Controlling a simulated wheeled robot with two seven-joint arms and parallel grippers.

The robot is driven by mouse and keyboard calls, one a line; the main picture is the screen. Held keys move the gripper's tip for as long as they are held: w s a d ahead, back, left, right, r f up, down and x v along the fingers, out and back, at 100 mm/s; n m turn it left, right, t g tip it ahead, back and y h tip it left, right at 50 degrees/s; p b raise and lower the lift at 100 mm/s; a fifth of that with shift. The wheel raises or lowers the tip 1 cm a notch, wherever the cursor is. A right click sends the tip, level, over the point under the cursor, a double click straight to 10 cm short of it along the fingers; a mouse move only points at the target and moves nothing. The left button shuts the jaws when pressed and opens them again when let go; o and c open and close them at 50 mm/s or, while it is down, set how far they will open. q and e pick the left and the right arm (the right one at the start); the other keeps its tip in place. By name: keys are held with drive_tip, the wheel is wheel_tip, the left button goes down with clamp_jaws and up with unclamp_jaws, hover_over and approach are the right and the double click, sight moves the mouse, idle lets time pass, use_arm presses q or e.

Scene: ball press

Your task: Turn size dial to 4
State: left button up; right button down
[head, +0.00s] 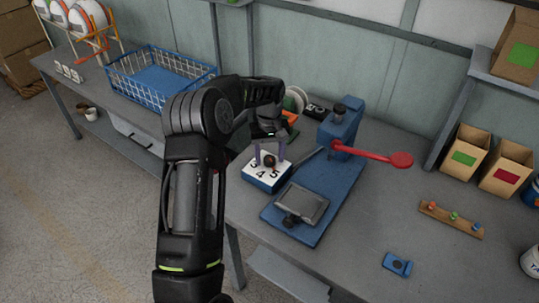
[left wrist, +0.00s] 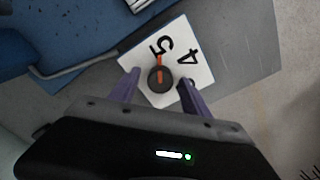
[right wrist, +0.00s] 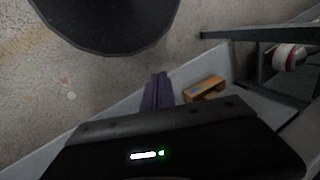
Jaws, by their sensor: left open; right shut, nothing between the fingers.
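The size dial is a dark round knob (head: 269,160) on a white number plate on a blue block (head: 262,184) beside the press. In the left wrist view the knob (left wrist: 160,80) has an orange pointer aimed at the 5, with the 4 (left wrist: 188,55) to the right of it. My left gripper (head: 268,151) is open, with one finger on each side of the knob. In the left wrist view, gaps show between the fingers (left wrist: 158,92) and the knob. My right gripper (right wrist: 158,90) is shut and empty, away from the dial; it is outside the head view.
The blue press (head: 340,125) with its red lever (head: 372,153) stands right of the dial, its dark plate (head: 302,204) in front. A blue basket (head: 160,75) is at the back left. Cardboard bins (head: 465,150) and a wooden peg strip (head: 451,219) are at the right.

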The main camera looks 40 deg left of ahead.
use_arm(q)
drive_tip(key=shift+c, duration=0.2)
clamp_jaws()
idle(0.3)
drive_tip(key=shift+m, duration=0.3)
drive_tip(key=m+b, duration=0.1)
drive_tip(key=m, duration=0.3)
drive_tip(key=shift+b, duration=0.4)
drive_tip(key=m, duration=0.3)
drive_tip(key=shift+m+b, duration=0.3)
drive_tip(key=shift+m, duration=1.8)
drive_tip(key=shift+r, duration=0.1)
drive_tip(key=shift+o, duration=0.2)
unclamp_jaws()
